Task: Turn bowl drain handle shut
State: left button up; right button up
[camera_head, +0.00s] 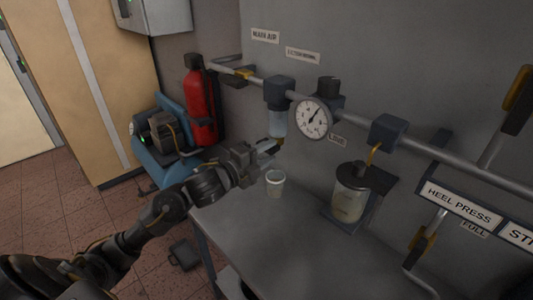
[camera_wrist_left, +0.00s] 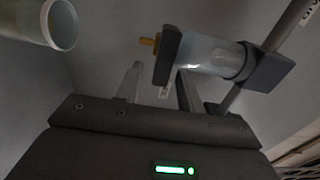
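The clear filter bowl (camera_head: 278,122) hangs from a dark head on the wall pipe. In the left wrist view the bowl (camera_wrist_left: 208,55) lies across the upper right, with a dark collar (camera_wrist_left: 167,56) and a brass drain tip (camera_wrist_left: 148,42) at its lower end. My left gripper (camera_head: 274,147) is just under the bowl in the head view. In the left wrist view its two fingers (camera_wrist_left: 160,76) stand apart by the collar. A small pale piece shows between them; I cannot tell whether it is the drain handle or whether either finger touches it. My right gripper is not in view.
A white cup (camera_head: 275,183) stands on the grey bench (camera_head: 290,235) below the gripper. A pressure gauge (camera_head: 312,118) and a lidded jar (camera_head: 349,194) are to the right. A red cylinder (camera_head: 200,105) and blue compressor (camera_head: 160,150) are at the left.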

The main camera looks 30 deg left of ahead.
pick_arm(q)
jog(key=shift+s, duration=0.15)
jog(key=shift+s+a+f, duration=0.1)
jog(key=shift+s+a, duration=0.1)
jog(key=shift+s, duration=0.1)
jog(key=b+v, duration=0.2)
jog(key=v, duration=0.8)
